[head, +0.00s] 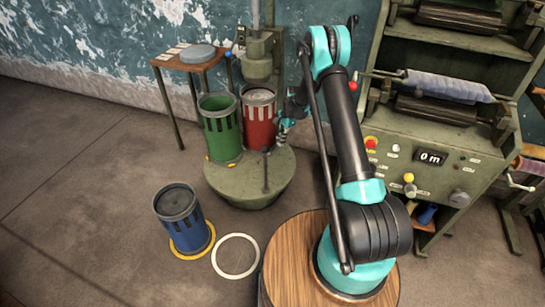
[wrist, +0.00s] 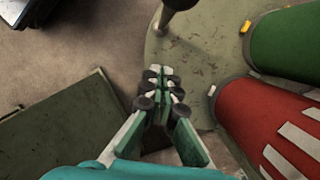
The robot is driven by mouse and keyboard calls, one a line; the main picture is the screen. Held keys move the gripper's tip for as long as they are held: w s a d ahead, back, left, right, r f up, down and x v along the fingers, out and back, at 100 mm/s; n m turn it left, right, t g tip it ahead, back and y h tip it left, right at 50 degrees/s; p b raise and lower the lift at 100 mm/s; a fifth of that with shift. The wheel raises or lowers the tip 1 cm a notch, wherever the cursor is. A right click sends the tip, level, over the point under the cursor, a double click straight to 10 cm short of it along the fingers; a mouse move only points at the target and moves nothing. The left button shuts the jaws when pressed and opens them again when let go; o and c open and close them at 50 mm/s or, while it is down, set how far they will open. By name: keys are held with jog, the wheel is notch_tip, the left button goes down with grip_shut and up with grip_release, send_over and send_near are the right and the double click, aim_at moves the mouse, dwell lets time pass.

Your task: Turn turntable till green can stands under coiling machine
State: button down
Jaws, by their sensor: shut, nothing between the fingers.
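The green turntable (head: 243,185) carries a green can (head: 221,135) at its left and a red can (head: 259,122) at its back right. The red can stands beneath the head of the coiling machine (head: 258,58); the green can is beside it, to the left. An upright peg (head: 266,172) stands near the turntable's front right edge. My gripper (head: 280,136) is shut and empty, just right of the red can. In the wrist view my gripper (wrist: 160,78) points at the turntable's edge (wrist: 193,72), with the peg (wrist: 178,8) ahead and the cans to the right.
A small table (head: 186,59) with a grey disc is at the back left. A large machine (head: 440,150) stands at right. The floor at left is clear.

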jog(key=s+a+f, duration=0.3)
jog(key=a+f, duration=0.2)
jog(key=f, duration=0.4)
jog(key=shift+s+f, duration=0.15)
jog(key=shift+s, duration=0.2)
jog(key=shift+a, duration=0.1)
